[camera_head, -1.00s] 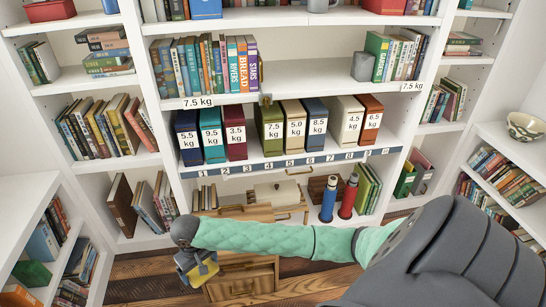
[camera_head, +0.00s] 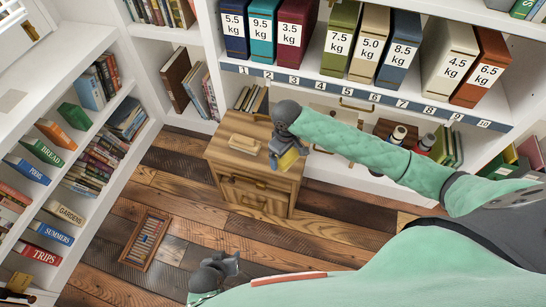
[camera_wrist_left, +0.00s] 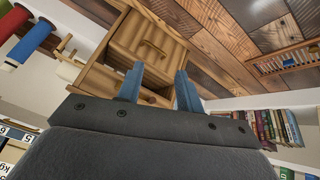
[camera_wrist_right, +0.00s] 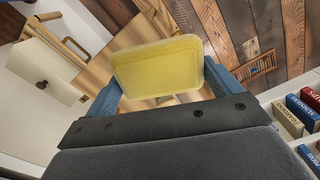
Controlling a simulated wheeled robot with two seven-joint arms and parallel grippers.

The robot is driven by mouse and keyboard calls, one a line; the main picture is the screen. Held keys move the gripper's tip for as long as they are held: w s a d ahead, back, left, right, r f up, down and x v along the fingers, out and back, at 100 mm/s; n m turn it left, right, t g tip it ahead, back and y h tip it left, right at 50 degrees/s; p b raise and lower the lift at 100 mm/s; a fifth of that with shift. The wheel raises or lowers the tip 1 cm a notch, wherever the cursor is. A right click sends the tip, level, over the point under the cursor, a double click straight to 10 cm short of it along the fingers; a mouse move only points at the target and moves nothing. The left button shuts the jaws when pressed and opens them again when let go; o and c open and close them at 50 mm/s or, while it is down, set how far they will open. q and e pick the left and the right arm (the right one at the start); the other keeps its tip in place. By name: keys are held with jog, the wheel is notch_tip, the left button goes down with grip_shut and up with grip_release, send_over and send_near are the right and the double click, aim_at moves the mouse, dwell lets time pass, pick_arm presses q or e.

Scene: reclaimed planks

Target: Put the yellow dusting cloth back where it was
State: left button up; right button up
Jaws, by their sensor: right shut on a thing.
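The yellow dusting cloth (camera_head: 288,159) is a flat, folded-looking pad held in my right gripper (camera_head: 282,156). The right wrist view shows the cloth (camera_wrist_right: 158,68) between the two blue fingers. In the head view it is in front of the right part of the small wooden drawer cabinet (camera_head: 222,150); I cannot tell whether they touch. My left gripper (camera_head: 230,262) is low at the front, above the floor. The left wrist view shows its fingers (camera_wrist_left: 158,88) apart with nothing between them, pointed toward the cabinet's drawers (camera_wrist_left: 145,42).
A pale wooden block (camera_head: 244,143) lies on the cabinet top. A wooden-framed abacus (camera_head: 146,240) lies on the floor left of it. White bookshelves (camera_head: 128,75) stand left and behind, with weight-labelled binders (camera_head: 340,45) above. Plank floor (camera_head: 180,185) between is clear.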

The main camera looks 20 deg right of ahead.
jog(key=shift+w+f, duration=0.1)
jog(key=shift+f, duration=0.15)
jog(key=shift+w+f, duration=0.2)
jog(key=shift+w, duration=0.1)
jog(key=w+f, duration=0.2)
jog(key=w, duration=0.1)
jog(key=w+a+f, duration=0.1)
jog(key=w+f, duration=0.1)
jog(key=w, duration=0.2)
jog(key=w+f, duration=0.2)
jog(key=w, duration=0.1)
jog(key=shift+w+a+f, duration=0.15)
jog(key=shift+w+f, duration=0.15)
jog(key=shift+w, duration=0.05)
jog(key=shift+f, duration=2)
pick_arm(q)
notch_tip(320, 180, down, 3)
jog(key=shift+s+d+r, duration=0.1)
jog(key=shift+d, duration=0.05)
jog(key=shift+r, duration=0.1)
